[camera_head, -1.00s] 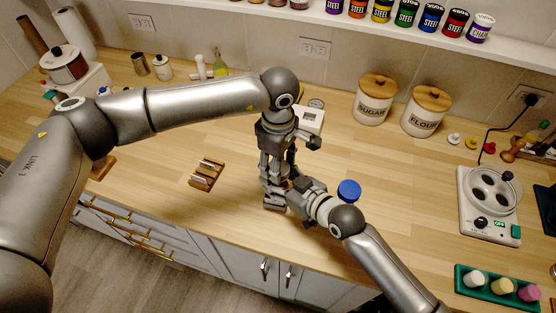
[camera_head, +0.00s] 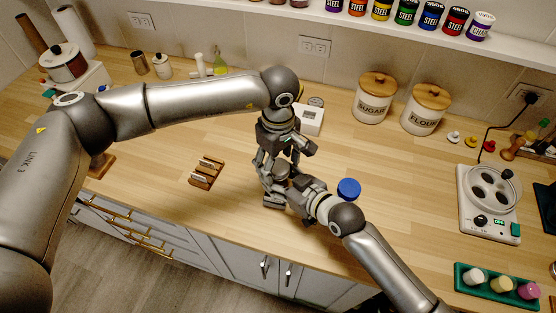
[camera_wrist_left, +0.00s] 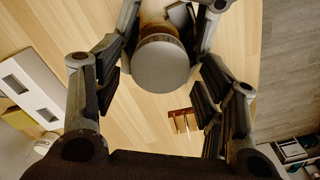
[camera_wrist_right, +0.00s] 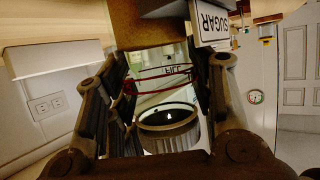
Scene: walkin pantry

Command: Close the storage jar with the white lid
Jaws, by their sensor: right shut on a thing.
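The storage jar (camera_wrist_right: 160,85) is clear, with FILL lettering and red lines, between the fingers of my right gripper (camera_wrist_right: 158,75), which is shut on it. The pale round lid (camera_wrist_left: 160,65) shows flat face towards the camera in the left wrist view, apparently at the jar's end. Its ribbed rim (camera_wrist_right: 168,135) shows in the right wrist view. My left gripper (camera_wrist_left: 165,30) has its fingers spread on both sides of the lid, with visible gaps. In the head view both grippers meet above the counter and hide jar and lid. I cannot tell whether the lid is fully seated.
A blue-topped container (camera_head: 348,189) stands close to my right gripper. A small wooden rack (camera_head: 206,172) lies to the left. A white box (camera_head: 309,120), sugar canister (camera_head: 373,102) and flour canister (camera_head: 424,112) stand behind. The counter's middle right is clear.

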